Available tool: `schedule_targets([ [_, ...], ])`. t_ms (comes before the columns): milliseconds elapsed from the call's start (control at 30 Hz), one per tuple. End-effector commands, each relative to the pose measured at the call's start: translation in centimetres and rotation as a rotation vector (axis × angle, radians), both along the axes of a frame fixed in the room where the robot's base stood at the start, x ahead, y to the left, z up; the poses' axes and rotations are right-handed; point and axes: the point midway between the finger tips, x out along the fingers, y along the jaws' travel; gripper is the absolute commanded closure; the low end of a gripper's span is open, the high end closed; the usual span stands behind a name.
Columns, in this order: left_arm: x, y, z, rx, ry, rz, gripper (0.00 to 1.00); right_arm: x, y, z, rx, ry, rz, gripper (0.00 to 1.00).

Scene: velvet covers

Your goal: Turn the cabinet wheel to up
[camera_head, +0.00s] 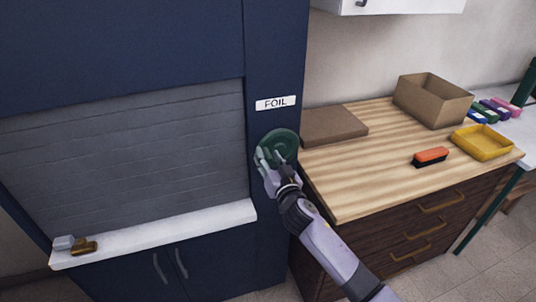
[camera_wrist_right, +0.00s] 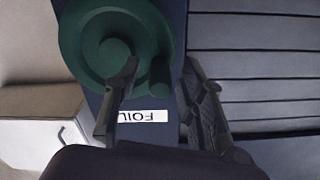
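The green cabinet wheel (camera_head: 285,138) is mounted on the dark blue cabinet post below the white FOIL label (camera_head: 276,102). My right gripper (camera_head: 264,158) is in front of the wheel's lower left part and hides some of it. In the right wrist view, which is upside down, the wheel (camera_wrist_right: 80,45) shows with a round hub and a peg-like handle (camera_wrist_right: 161,76). My right gripper (camera_wrist_right: 160,68) is open there, with one finger on each side of the handle. I cannot tell whether either finger touches it. My left gripper is not in view.
A grey slatted shutter (camera_head: 130,150) fills the cabinet front above a white ledge (camera_head: 160,233) holding a small brass and grey item (camera_head: 82,245). Right of the cabinet, a wooden counter (camera_head: 370,185) carries a cardboard box (camera_head: 433,100), brown board (camera_head: 333,125), brush (camera_head: 430,157) and yellow tray (camera_head: 482,151).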

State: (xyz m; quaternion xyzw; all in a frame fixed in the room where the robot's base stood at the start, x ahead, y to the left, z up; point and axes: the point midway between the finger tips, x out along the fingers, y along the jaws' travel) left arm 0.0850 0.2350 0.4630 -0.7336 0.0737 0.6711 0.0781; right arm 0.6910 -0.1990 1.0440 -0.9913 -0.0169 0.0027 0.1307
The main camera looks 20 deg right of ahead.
Motion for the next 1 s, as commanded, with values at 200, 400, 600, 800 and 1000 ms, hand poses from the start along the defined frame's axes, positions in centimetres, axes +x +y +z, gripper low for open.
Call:
schedule_targets([
  [200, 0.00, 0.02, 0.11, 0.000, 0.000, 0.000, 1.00, 0.85, 0.02, 0.02, -0.001, 0.000, 0.000, 0.62],
  [400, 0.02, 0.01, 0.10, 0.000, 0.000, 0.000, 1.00, 0.84, 0.03, 0.00, 0.000, 0.000, 0.000, 0.62],
  [600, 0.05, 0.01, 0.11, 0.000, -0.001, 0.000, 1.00, 0.82, 0.03, 0.00, 0.000, 0.000, 0.000, 0.75],
  [800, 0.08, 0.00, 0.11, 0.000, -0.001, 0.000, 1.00, 0.82, 0.03, 0.00, 0.000, 0.000, 0.000, 0.89],
  [1000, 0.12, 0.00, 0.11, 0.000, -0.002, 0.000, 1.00, 0.81, 0.03, 0.00, 0.000, 0.000, 0.000, 1.00],
])
